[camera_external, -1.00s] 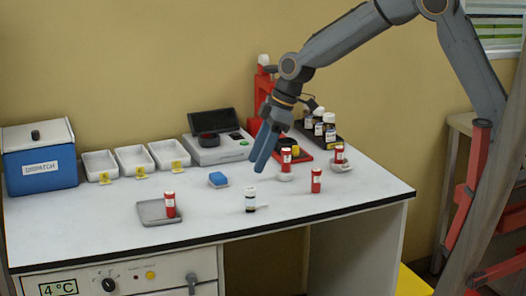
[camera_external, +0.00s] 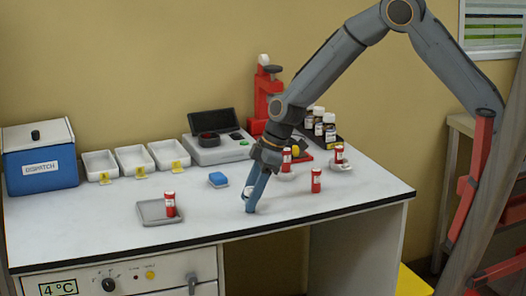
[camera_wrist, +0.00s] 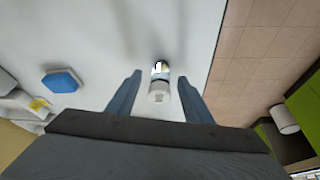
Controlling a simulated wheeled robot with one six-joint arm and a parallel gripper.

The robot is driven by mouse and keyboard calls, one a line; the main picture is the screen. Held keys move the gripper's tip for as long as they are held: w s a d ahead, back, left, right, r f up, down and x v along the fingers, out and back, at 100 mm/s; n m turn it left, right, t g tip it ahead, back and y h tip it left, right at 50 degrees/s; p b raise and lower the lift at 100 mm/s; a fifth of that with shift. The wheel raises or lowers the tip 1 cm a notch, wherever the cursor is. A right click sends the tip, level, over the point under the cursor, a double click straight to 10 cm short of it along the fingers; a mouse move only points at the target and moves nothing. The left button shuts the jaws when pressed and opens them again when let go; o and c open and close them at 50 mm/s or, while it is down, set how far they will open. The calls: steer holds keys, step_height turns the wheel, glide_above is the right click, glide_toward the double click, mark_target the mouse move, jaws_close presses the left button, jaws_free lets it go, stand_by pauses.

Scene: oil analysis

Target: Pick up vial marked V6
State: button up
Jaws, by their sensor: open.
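A small vial with a white cap and a dark lower part stands on the white bench; in the wrist view the vial (camera_wrist: 158,96) is seen from above, between the fingers. I cannot read a V6 mark on it. In the outside view the vial (camera_external: 246,191) is mostly hidden behind my fingers. My gripper (camera_external: 250,207) is open and points down at the bench at the vial. In the wrist view the two fingers of my gripper (camera_wrist: 159,80) stand on either side of the vial, with a gap on each side.
A red vial (camera_external: 316,181) stands to the right, and another red vial (camera_external: 170,204) stands on a grey tray (camera_external: 150,212) at left. A blue block (camera_external: 218,179) lies behind. The bench front edge (camera_external: 300,222) is close.

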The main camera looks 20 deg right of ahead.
steer(key=shift+a+f, duration=0.1)
steer(key=shift+f, duration=0.15)
steer(key=c, duration=1.1)
steer(key=shift+r, duration=0.1)
